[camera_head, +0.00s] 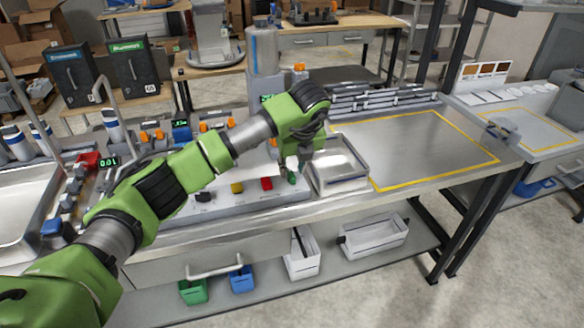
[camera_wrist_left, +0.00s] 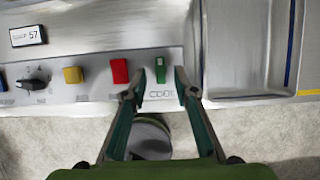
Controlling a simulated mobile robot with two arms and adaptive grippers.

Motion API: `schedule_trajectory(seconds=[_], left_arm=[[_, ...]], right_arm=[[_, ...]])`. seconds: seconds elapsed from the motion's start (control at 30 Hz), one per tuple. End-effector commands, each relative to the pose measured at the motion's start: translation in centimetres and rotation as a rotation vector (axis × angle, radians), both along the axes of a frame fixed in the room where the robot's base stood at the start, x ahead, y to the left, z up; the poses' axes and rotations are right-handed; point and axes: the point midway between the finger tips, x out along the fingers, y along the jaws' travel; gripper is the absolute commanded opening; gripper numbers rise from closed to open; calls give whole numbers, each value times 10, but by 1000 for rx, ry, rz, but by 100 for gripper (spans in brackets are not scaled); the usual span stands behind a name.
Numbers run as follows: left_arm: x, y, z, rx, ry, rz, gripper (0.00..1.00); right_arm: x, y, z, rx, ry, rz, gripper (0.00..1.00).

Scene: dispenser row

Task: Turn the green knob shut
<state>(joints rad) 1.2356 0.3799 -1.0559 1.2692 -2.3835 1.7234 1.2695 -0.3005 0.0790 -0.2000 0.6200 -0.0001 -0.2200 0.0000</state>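The green knob (camera_head: 291,178) is at the right end of the grey front panel, just right of the red knob (camera_head: 267,184). In the wrist view the green knob (camera_wrist_left: 161,70) is a small upright block, its long side running up and down the picture. My left gripper (camera_head: 293,167) is over it, pointing down. In the wrist view the left gripper (camera_wrist_left: 159,90) is open, one fingertip to each side of the green knob. I cannot tell whether the fingertips touch it. My right gripper is not in view.
The yellow knob (camera_head: 237,188) and a black rotary knob (camera_head: 203,197) sit further left on the panel. A metal tray (camera_head: 340,187) stands close on the right. A small display (camera_wrist_left: 28,36) reads 57. The yellow-outlined bench top (camera_head: 425,150) is clear.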

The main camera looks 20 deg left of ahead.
Motion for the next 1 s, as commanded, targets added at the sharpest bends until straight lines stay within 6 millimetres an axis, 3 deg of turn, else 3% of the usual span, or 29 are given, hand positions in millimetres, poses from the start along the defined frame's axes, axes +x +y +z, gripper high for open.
schedule_trajectory(seconds=[0.2,0.57,0.67,1.0], left_arm=[[8,4,-21,-1,1,-1,27],[9,5,-27,0,0,-1,27],[9,5,-26,-1,-1,-2,1],[9,6,-27,-2,-1,-14,0]], right_arm=[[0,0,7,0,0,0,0],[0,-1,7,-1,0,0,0],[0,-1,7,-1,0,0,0],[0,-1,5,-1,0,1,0]])
